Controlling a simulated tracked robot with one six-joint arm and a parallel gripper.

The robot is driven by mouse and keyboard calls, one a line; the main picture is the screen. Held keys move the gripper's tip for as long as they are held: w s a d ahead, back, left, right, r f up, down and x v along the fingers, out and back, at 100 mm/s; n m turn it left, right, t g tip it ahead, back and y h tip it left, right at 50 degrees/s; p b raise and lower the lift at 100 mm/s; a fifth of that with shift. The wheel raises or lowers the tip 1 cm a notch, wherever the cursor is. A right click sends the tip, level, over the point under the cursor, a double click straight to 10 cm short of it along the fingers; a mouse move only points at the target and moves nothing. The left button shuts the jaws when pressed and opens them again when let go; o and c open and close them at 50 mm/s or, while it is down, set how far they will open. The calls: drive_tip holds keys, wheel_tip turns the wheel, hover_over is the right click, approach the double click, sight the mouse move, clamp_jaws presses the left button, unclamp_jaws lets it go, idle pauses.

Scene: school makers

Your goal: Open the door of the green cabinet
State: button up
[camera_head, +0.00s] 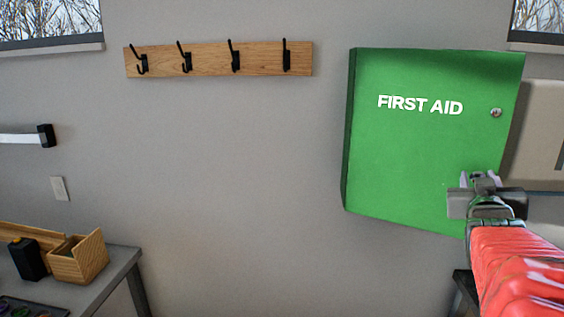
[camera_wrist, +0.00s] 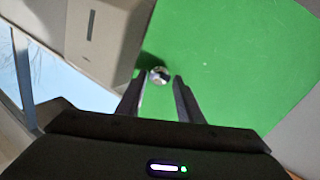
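The green cabinet (camera_head: 415,150) hangs on the wall at the right of the head view, with white FIRST AID lettering; its door looks shut. A small round silver knob (camera_head: 495,112) sits near the door's right edge. My gripper (camera_head: 479,178) is in front of the door's lower right part, below the knob in the head view. In the wrist view the green door (camera_wrist: 235,70) fills the right side, and the knob (camera_wrist: 160,75) lies just beyond and between the two fingertips. My gripper (camera_wrist: 158,80) is open, with a gap between its fingers and nothing held.
A beige box-like unit (camera_head: 540,130) is on the wall right of the cabinet; it also shows in the wrist view (camera_wrist: 100,45). A wooden rail with black hooks (camera_head: 215,60) is left of the cabinet. A table with a wooden box (camera_head: 80,258) stands at lower left.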

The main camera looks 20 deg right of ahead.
drive_tip(key=shift+o, duration=1.3)
drive_tip(key=shift+f, duration=0.2)
approach(486, 133)
drive_tip(key=shift+x, duration=2.5)
